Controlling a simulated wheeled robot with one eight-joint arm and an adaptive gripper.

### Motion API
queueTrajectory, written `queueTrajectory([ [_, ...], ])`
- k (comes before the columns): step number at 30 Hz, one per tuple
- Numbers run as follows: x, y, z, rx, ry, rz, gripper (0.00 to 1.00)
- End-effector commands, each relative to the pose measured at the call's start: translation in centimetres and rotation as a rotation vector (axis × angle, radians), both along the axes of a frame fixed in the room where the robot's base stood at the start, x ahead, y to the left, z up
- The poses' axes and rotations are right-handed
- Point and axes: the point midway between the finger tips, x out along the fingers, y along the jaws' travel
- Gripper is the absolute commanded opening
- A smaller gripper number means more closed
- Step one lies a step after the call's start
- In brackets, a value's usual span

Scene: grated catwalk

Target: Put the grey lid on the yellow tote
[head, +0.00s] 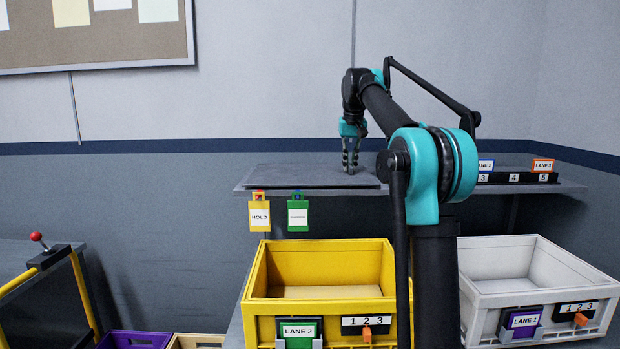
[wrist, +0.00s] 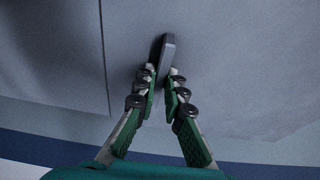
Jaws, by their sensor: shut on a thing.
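The grey lid (head: 290,175) lies flat on a grey wall shelf, up and behind the yellow tote. In the wrist view a dark grey bar handle (wrist: 168,46) stands up from the lid's flat surface (wrist: 225,60). My gripper (head: 350,170) points down at the lid and is shut on this handle; its fingers (wrist: 162,80) sit on both sides of the bar. The yellow tote (head: 268,312) stands open below and in front of the shelf, with a green LANE 2 card on its front. My arm hides its right side.
A white tote (head: 545,300) with a purple LANE 1 card stands right of the yellow one. Yellow HOLD (head: 259,215) and green (head: 298,214) tags hang from the shelf edge (head: 420,188). A numbered black rack (head: 515,178) is on the shelf's right. A red-knobbed lever (head: 37,237) is far left.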

Motion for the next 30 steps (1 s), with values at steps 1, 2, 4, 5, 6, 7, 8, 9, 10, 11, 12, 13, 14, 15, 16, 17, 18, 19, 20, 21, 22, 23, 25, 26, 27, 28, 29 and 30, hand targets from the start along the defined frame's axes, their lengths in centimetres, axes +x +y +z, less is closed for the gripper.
queueTrajectory([
  [1,0.0,0.0,0.2,0.0,0.0,0.0,0.0],
  [2,0.0,0.0,0.3,0.0,0.0,0.0,0.0],
  [4,0.1,0.0,0.6,0.0,0.0,0.0,0.0],
  [5,0.1,0.0,0.7,0.0,0.0,0.0,0.0],
  [6,0.1,0.0,0.9,0.0,0.0,0.0,0.0],
  [7,0.1,0.0,1.1,0.0,0.0,0.0,0.0],
  [8,0.1,0.0,1.2,0.0,0.0,0.0,0.0],
  [9,0.1,0.0,1.4,0.0,0.0,0.0,0.0],
  [10,0.1,0.0,1.5,0.0,0.0,0.0,0.0],
  [11,0.1,0.0,1.6,0.0,0.0,0.0,0.0],
  [12,0.0,0.0,1.8,0.0,0.0,0.0,0.0],
  [13,0.0,0.0,1.9,0.0,0.0,0.0,0.0],
  [14,0.0,0.0,2.1,0.0,0.0,0.0,0.0],
  [15,0.0,0.0,2.2,0.0,0.0,0.0,0.0],
  [16,0.0,0.0,2.4,0.0,0.0,0.0,0.0],
  [17,0.0,0.0,2.5,0.0,0.0,0.0,0.0],
  [18,0.0,0.0,2.7,0.0,0.0,0.0,0.0],
  [19,0.0,0.0,2.8,0.0,0.0,0.0,0.0],
  [20,0.0,0.0,3.0,0.0,0.0,0.0,0.0],
  [21,0.1,0.0,3.1,0.0,0.0,0.0,0.0],
  [22,0.1,0.0,3.2,0.0,0.0,0.0,0.0],
  [23,0.1,0.0,3.4,0.0,0.0,0.0,0.0],
  [25,0.1,0.0,3.7,0.0,0.0,0.0,0.0],
  [26,0.1,0.0,3.8,0.0,0.0,0.0,0.0],
  [27,0.1,0.0,4.0,0.0,0.0,0.0,0.0],
  [28,0.1,0.0,4.1,0.0,0.0,0.0,0.0],
  [29,0.1,0.0,4.2,0.0,0.0,0.0,0.0],
  [30,0.0,0.0,4.4,0.0,0.0,0.0,0.0],
])
